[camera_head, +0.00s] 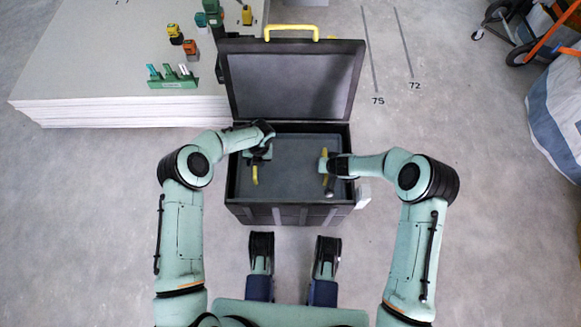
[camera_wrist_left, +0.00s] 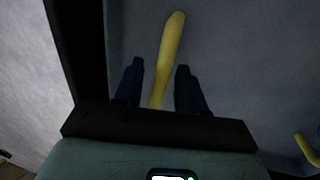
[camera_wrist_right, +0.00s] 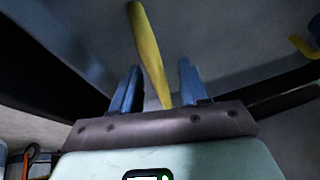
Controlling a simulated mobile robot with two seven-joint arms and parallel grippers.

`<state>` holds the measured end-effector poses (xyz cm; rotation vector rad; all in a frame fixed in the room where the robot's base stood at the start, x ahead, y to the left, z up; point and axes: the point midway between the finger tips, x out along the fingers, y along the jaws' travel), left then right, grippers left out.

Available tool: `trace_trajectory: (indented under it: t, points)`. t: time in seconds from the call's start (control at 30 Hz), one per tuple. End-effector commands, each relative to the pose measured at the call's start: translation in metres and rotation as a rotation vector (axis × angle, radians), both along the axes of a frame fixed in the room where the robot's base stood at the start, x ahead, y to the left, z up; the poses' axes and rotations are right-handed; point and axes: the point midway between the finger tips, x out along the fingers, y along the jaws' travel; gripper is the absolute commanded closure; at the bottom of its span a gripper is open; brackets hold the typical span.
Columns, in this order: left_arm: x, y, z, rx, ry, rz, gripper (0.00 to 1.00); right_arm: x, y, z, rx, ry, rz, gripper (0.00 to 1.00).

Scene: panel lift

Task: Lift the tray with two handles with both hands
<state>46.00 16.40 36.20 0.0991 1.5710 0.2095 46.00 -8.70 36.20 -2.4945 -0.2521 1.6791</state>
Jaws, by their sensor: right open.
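The grey tray (camera_head: 290,170) sits inside a black open box, with a yellow handle at each side. The left handle (camera_head: 255,175) shows below my left gripper (camera_head: 256,160). In the left wrist view the handle (camera_wrist_left: 171,50) runs between the two spread fingers of that gripper (camera_wrist_left: 160,80), with gaps on both sides. The right handle (camera_head: 323,158) is at my right gripper (camera_head: 327,167). In the right wrist view the handle (camera_wrist_right: 147,45) passes between the open fingers of that gripper (camera_wrist_right: 157,80). Each wrist view also shows the opposite handle (camera_wrist_left: 307,148) (camera_wrist_right: 303,46).
The box lid (camera_head: 292,85), with a yellow handle on top, stands open at the back. A stack of pale panels (camera_head: 110,70) with tools on it is at the left. A white bag (camera_head: 560,110) and a cart are at the far right.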

Motion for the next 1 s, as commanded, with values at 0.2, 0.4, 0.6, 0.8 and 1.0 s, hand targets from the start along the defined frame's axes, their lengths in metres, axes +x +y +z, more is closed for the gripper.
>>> trace_trajectory:
  t: [0.2, 0.4, 0.6, 0.8, 1.0]
  points:
    - [-0.0001, -0.0001, 0.0002, 0.000, 0.000, 0.000, 1.00, -0.0001, 0.0000, 0.0003, 0.000, 0.000, 0.000, 1.00]
    - [-0.0002, -0.0002, 0.0004, 0.000, 0.001, 0.000, 1.00, -0.0002, 0.0000, 0.0004, 0.000, 0.000, 0.000, 1.00]
    - [-0.0001, -0.0003, 0.0005, 0.000, 0.001, 0.000, 1.00, -0.0002, 0.0000, 0.0005, 0.000, 0.000, 0.000, 1.00]
    - [-0.0001, -0.0003, 0.0005, 0.000, 0.001, 0.000, 1.00, -0.0002, 0.0000, 0.0005, 0.000, 0.000, 0.000, 1.00]
    - [-0.0001, -0.0003, 0.0005, 0.000, 0.001, 0.000, 1.00, -0.0001, 0.0000, 0.0005, 0.000, 0.000, 0.000, 1.00]
